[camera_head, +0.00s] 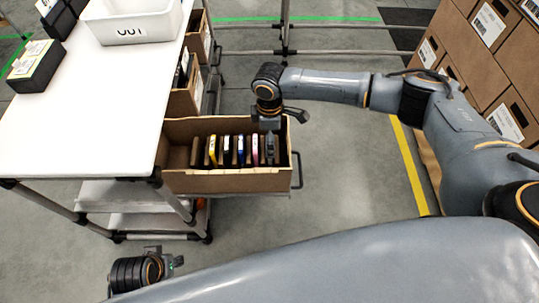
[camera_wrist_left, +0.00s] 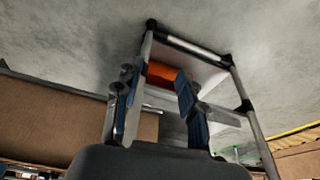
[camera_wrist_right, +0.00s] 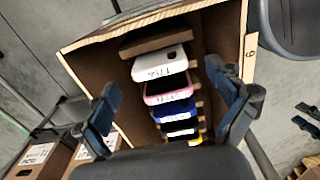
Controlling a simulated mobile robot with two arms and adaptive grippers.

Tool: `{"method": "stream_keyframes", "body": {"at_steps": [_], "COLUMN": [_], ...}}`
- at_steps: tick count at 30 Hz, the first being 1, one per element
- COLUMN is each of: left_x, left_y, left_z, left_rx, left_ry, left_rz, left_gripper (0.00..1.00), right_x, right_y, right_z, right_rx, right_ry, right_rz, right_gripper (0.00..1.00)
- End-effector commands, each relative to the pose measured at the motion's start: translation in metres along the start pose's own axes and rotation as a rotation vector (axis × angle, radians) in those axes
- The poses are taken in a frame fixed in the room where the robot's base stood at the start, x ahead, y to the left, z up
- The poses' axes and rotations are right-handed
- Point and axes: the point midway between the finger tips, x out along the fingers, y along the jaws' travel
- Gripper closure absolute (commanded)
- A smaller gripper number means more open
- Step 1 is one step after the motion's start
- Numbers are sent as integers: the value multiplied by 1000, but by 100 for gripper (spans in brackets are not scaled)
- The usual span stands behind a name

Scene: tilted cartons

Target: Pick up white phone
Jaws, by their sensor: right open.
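A white phone (camera_wrist_right: 160,64) stands in a slot of an open brown carton (camera_wrist_right: 88,52), in front of a cardboard divider. In the right wrist view it lies ahead of and between the fingers of my right gripper (camera_wrist_right: 172,100), which is open and empty. In the head view my right gripper (camera_head: 270,126) is over the right end of the carton (camera_head: 228,181) and partly hides that end. My left gripper (camera_head: 172,262) is low at the bottom left, away from the carton. In the left wrist view its fingers (camera_wrist_left: 158,105) are apart with nothing between them.
Pink (camera_wrist_right: 168,91), blue (camera_wrist_right: 175,110), black and yellow phones stand in a row beside the white one. The carton sits beside a white table (camera_head: 85,110) bearing a white bin (camera_head: 130,25). Stacked cartons (camera_head: 500,60) stand at right. Floor is open between.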

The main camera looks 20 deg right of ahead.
Motion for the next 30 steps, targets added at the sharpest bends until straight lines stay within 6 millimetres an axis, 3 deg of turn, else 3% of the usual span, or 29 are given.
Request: {"method": "stream_keyframes", "body": {"at_steps": [6, 17, 25, 30], "left_x": [-29, -39, -39, -39], "left_y": [-2, -2, -2, -2], "left_z": [-6, -6, -6, -6], "left_rx": [-2, -3, -3, -3], "left_ry": [18, 20, 20, 20], "left_rz": [-3, -4, -4, -4], "left_gripper": [60, 60, 60, 60], "right_x": [29, 34, 34, 34], "right_y": [1, 1, 1, 1], "right_z": [0, 0, 0, 0], "right_rx": [1, 1, 1, 1], "right_ry": [-2, -1, -1, -1], "right_rz": [-1, 0, -1, 0], "right_gripper": [6, 6, 59, 60]}}
